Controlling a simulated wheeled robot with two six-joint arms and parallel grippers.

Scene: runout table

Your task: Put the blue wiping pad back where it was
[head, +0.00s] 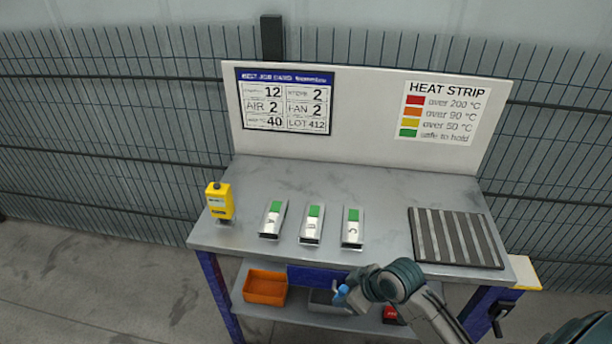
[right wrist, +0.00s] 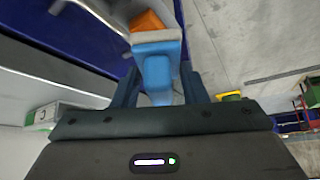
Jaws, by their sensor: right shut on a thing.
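The blue wiping pad shows in the right wrist view as a blue handle with a pale grey pad (right wrist: 156,70) at its far end. My right gripper (right wrist: 158,92) is shut on its blue part. In the head view a small blue bit of the wiping pad (head: 342,291) shows at the tip of my right gripper (head: 349,287), by the table's front edge and in front of the lower shelf. The arm hides part of the area behind it. My left gripper is not in view.
The table (head: 370,180) bears a yellow meter (head: 219,202), several metal pieces with green strips (head: 312,224) and a dark ribbed mat (head: 455,238). The lower shelf holds an orange bin (head: 265,287), a grey bin (head: 325,301) and a red item (head: 392,315). The table's middle back is clear.

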